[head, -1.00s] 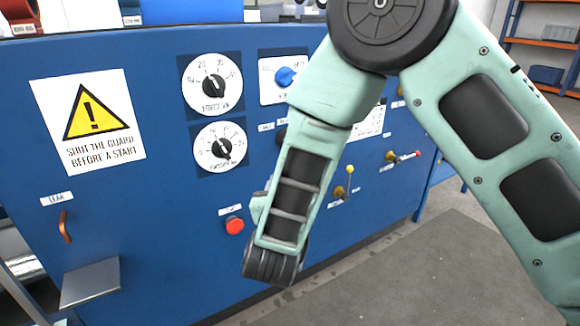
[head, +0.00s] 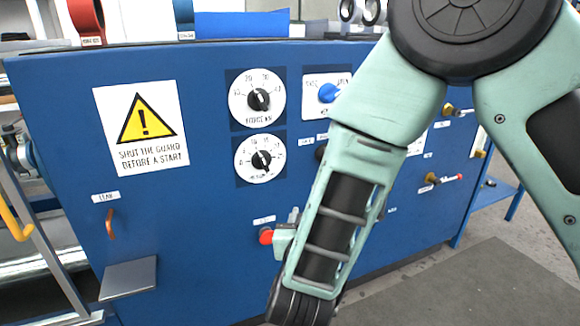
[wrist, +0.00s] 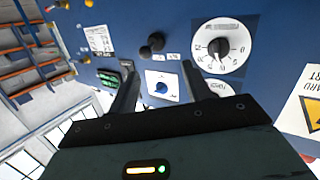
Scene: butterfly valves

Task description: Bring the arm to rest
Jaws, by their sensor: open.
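My arm hangs folded in front of a blue machine panel (head: 215,215) in the head view, its forearm slanting down and to the left. The hand end is mostly hidden behind the forearm there. In the wrist view my gripper (wrist: 160,80) is open and empty, with its two dark fingers apart and pointing at the panel. I cannot tell the distance from the fingertips to the panel.
The panel bears two white dials (head: 257,98), a blue knob (head: 329,92), a red button (head: 266,236), brass valves (head: 432,178) and a warning sign (head: 141,128). A grey ledge (head: 128,279) juts out at lower left. Open floor (head: 480,285) lies at lower right.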

